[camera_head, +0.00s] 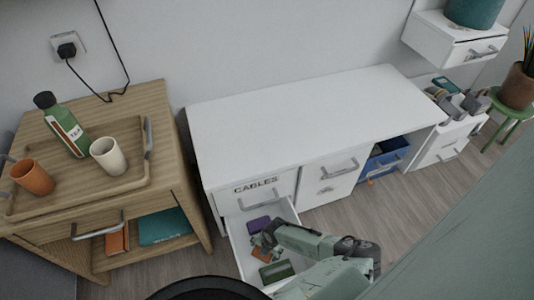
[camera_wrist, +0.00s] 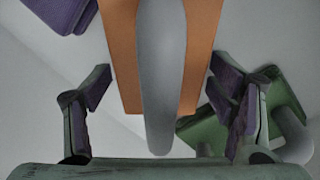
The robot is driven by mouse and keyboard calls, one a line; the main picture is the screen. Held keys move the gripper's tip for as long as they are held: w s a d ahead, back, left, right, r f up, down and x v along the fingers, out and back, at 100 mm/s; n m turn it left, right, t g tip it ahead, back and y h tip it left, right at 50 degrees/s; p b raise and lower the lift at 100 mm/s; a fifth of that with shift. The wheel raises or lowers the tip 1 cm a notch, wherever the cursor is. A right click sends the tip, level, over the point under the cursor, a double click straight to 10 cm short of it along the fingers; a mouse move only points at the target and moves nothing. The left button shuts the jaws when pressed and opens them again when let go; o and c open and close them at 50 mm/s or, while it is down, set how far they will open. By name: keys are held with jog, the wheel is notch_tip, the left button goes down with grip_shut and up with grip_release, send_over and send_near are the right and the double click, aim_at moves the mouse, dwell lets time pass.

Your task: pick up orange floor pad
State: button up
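My gripper (camera_head: 266,236) reaches down into the open white drawer (camera_head: 243,262) under the CABLES label. In the wrist view my gripper (camera_wrist: 162,112) is open, with its dark-padded fingers wide apart. An orange piece (camera_wrist: 124,60) lies between the fingers, on both sides of a grey rounded bar (camera_wrist: 160,90) that covers its middle. It appears not to touch the fingers. In the head view an orange piece (camera_head: 261,254) shows in the drawer, partly hidden by my gripper. I cannot tell for certain that it is the floor pad.
A purple item (camera_head: 258,225) and a green item (camera_head: 276,271) lie in the drawer near the gripper; the green one also shows behind the right finger in the wrist view (camera_wrist: 205,130). The white desk top (camera_head: 310,115) is clear. A wooden cabinet (camera_head: 185,185) stands left.

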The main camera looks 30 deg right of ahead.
jog(key=c, duration=1.1)
